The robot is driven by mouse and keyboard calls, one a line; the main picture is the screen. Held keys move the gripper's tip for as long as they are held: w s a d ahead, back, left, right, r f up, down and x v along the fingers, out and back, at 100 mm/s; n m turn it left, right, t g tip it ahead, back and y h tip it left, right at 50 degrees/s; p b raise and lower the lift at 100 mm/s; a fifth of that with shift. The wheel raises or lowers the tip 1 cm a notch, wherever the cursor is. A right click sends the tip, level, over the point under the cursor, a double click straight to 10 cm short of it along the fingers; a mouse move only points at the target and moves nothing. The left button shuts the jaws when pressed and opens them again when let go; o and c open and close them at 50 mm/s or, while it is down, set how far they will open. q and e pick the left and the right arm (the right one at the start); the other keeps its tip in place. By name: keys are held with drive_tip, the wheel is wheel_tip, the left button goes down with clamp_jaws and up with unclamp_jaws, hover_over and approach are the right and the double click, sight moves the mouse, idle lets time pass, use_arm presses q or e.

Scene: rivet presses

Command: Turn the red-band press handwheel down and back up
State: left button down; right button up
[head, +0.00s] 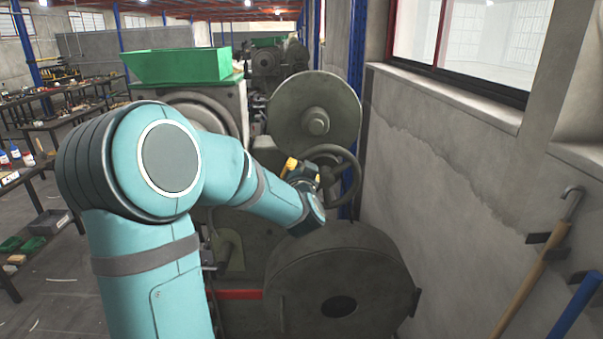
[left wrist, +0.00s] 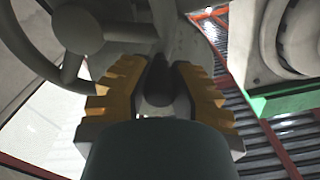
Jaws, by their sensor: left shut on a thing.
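The red-band press shows in the head view as a dark rounded housing (head: 385,283) with a red stripe (head: 236,295) low on its left. Its dark spoked handwheel (head: 354,172) stands above and behind that housing. My left gripper (head: 306,172), with yellow finger pads, is at the wheel's left side. In the left wrist view the fingers are closed around a dark grip (left wrist: 157,75) beside the handwheel rim. The wheel's hub (left wrist: 78,30) and spokes show at upper left. My left forearm hides part of the press. My right gripper is not in view.
A large grey disc (head: 316,110) and a green hopper (head: 178,65) stand behind the wheel. A concrete wall (head: 460,180) runs close on the right, with a wooden-handled tool (head: 535,270) hanging on it.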

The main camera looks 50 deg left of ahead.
use_arm(q)
drive_tip(key=shift+w+d+r+m, duration=0.2)
drive_tip(key=shift+w+r+m, duration=0.1)
drive_tip(key=shift+r+m, duration=0.4)
drive_tip(key=c, duration=0.8)
unclamp_jaws()
drive_tip(key=shift+f, duration=0.1)
drive_tip(key=shift+w, duration=0.1)
drive_tip(key=shift+d+f, duration=0.1)
drive_tip(key=v, duration=1.2)
